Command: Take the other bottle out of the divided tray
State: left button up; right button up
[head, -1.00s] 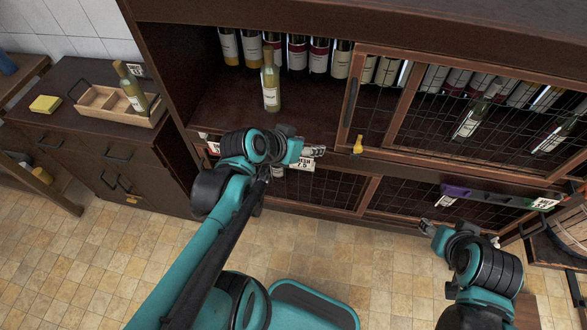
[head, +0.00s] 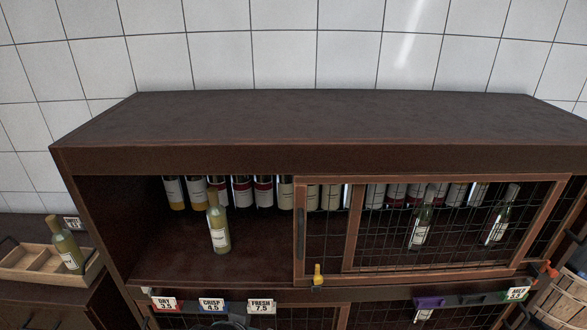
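The divided wooden tray (head: 18,277) sits on the dark counter at the far left of the head view. One green-yellow bottle with a pale label (head: 67,248) stands tilted in its right part, neck leaning left. A similar bottle (head: 218,228) stands upright on the cabinet shelf, in the open left bay. Neither of my grippers is in view. A dark rounded sliver at the bottom edge, below the price cards, may be part of my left arm.
A wire-mesh sliding door (head: 350,225) covers the cabinet's right side, with bottles behind it. Several dark bottles (head: 242,191) line the back. Price cards (head: 212,305) and a yellow item (head: 318,275) are along the front edge. The open bay has bare shelf around its bottle.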

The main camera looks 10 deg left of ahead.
aim_at(65, 243)
jog(key=k+j+u, duration=0.1)
jog(key=u, duration=1.85)
jog(key=i+j+z, duration=0.15)
jog(key=i+j, duration=0.2)
jog(key=i, duration=0.25)
jog(key=i+j+z, duration=0.15)
jog(key=i+j, duration=0.3)
jog(key=i, duration=0.15)
